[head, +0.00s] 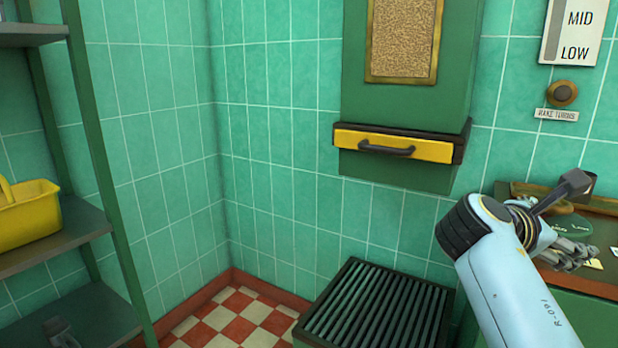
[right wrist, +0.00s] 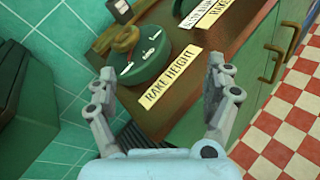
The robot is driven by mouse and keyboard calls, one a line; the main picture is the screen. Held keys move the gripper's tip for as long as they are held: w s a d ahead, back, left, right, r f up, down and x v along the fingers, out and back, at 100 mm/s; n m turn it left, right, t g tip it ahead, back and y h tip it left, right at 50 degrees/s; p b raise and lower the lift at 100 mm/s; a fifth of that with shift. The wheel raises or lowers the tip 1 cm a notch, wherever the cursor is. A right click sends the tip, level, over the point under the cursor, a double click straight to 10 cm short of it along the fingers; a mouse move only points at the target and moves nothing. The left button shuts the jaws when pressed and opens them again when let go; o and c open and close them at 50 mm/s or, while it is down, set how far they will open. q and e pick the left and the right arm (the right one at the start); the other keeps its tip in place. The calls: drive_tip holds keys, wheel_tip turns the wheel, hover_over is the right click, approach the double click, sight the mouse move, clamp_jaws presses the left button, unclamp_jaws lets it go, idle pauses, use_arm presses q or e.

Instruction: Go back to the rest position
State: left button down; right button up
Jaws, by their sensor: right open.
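My right arm comes in from the lower right in the head view. My right gripper (head: 577,252) is over the wooden-topped counter (head: 600,287) there, partly hidden by its own wrist. In the right wrist view my right gripper (right wrist: 163,82) has its two fingers wide apart with nothing between them. Beyond the fingers is a round green dial (right wrist: 150,58) with a brass handle, beside a label plate reading RAKE HEIGHT (right wrist: 170,78). At the lower left of the head view a small grey piece, possibly the tip of my left gripper (head: 60,332), shows; its jaws cannot be made out.
A green shelf rack (head: 90,318) with a yellow basket (head: 25,215) stands at the left. A green wall cabinet (head: 400,115) has a yellow drawer (head: 395,146). Below it is a dark slatted grate (head: 375,310). Checkered floor (head: 235,315) shows between rack and grate.

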drive_tip(key=s+a+f+m+g+y, duration=0.1)
drive_tip(key=s+f+m+y, duration=0.6)
drive_tip(key=s+f+m, duration=0.65)
drive_tip(key=s+a+m+g+y, duration=0.1)
drive_tip(key=s+a+m+y, duration=0.15)
drive_tip(key=s+a, duration=0.4)
drive_tip(key=s+a+m+g+y, duration=0.1)
drive_tip(key=s+a+y, duration=0.25)
drive_tip(key=s, duration=0.65)
drive_tip(key=s+d+f+g, duration=0.1)
drive_tip(key=s+d+f, duration=0.1)
drive_tip(key=f, duration=1.2)
drive_tip(key=s+d+f, duration=0.1)
drive_tip(key=s+f, duration=0.1)
drive_tip(key=f, duration=1.2)
drive_tip(key=s+f+g, duration=0.1)
drive_tip(key=s+f, duration=1.2)
drive_tip(key=s, duration=0.3)
drive_tip(key=shift+s+d+f, duration=0.25)
drive_tip(key=shift+s+d, duration=0.1)
drive_tip(key=shift+d, duration=0.05)
